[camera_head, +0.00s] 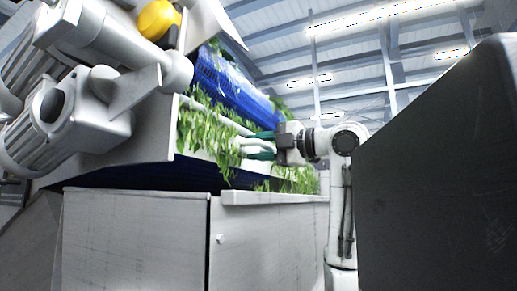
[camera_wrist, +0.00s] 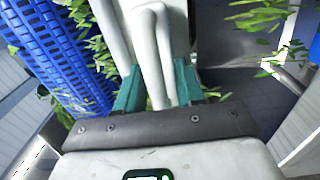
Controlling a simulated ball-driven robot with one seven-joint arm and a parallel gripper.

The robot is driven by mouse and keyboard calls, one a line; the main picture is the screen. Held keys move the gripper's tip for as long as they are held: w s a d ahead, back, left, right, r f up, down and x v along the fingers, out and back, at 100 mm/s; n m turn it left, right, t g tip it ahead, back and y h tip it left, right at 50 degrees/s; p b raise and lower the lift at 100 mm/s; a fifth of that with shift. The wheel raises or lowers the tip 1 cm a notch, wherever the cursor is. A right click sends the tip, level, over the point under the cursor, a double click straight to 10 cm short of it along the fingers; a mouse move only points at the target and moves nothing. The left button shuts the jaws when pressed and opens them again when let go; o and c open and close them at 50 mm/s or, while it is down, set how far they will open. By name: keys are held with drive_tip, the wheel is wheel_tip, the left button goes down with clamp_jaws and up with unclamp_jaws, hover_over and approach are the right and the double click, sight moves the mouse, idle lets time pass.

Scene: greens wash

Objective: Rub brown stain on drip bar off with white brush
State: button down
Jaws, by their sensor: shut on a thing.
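My gripper (camera_head: 263,146) reaches left into the greens at the machine's open side. Its two green fingers also show in the wrist view (camera_wrist: 158,88). They are shut on a long pale thing (camera_wrist: 160,80), which I take for the white brush; its far end cannot be told clearly from the pale parts beyond. In the head view, a white piece (camera_head: 252,146) shows between the fingers. A pale bar (camera_wrist: 112,35) runs just left of it in the wrist view; I cannot tell whether this is the drip bar. I see no brown stain in either view.
Leafy greens (camera_head: 205,130) hang around the bars, close to my gripper. A blue slotted belt (camera_head: 235,88) rises behind them. A pale metal ledge (camera_head: 270,198) lies below. A large dark grey panel (camera_head: 440,165) fills the right side of the head view.

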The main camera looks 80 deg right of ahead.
drive_tip(key=shift+v, duration=2.8)
drive_tip(key=shift+s+r, duration=0.1)
drive_tip(key=v, duration=0.3)
drive_tip(key=shift+b, duration=0.4)
drive_tip(key=shift+d, duration=0.15)
